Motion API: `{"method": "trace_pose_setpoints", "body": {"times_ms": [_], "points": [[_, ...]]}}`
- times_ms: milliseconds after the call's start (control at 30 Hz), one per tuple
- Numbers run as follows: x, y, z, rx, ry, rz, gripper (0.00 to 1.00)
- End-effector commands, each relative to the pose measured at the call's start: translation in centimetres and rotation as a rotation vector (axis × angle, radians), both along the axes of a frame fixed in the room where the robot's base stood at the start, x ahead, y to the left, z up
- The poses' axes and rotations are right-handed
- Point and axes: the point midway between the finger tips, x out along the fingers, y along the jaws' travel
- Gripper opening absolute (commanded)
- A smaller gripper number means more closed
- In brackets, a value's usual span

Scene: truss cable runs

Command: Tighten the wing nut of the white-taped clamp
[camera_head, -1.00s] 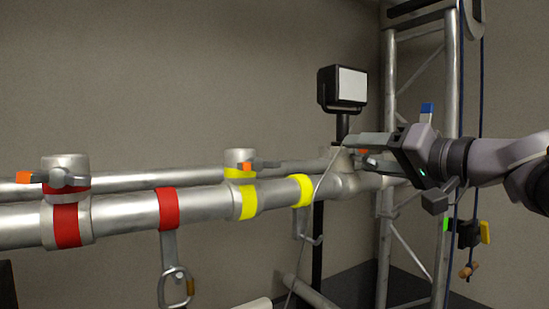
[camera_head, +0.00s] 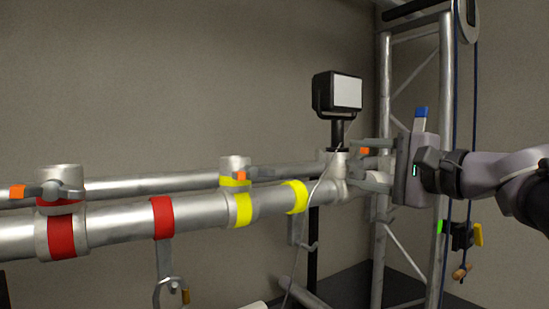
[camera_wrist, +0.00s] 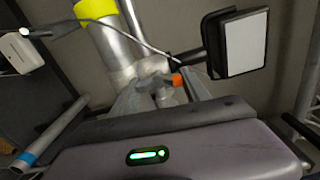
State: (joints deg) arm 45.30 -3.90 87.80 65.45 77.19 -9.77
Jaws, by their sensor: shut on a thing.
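The clamp at the right end of the pipes (camera_head: 333,165) has no red or yellow tape, and I cannot make out white tape on it clearly. It also shows in the wrist view (camera_wrist: 122,72). Its wing nut (camera_wrist: 163,95) is grey with an orange tip (camera_wrist: 177,79); the orange also shows in the head view (camera_head: 365,151). My gripper (camera_head: 360,165) reaches in from the right, with one finger above the other. In the wrist view its fingers (camera_wrist: 160,90) stand on both sides of the wing nut and are shut on it; the exact contact is partly hidden.
A red-taped clamp (camera_head: 61,235) and a yellow-taped clamp (camera_head: 243,208) sit further left. A black lamp (camera_head: 337,94) stands just above the right clamp. A thin pale cable (camera_head: 312,200) hangs close by. A truss tower (camera_head: 384,120) with blue rope stands behind my arm.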

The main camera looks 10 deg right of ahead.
Motion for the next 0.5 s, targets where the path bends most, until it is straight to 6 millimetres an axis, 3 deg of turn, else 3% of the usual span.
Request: {"method": "trace_pose_setpoints", "body": {"times_ms": [500], "points": [[-0.04, 0.10, -0.05, 0.456, 0.167, 0.000, 0.14]]}}
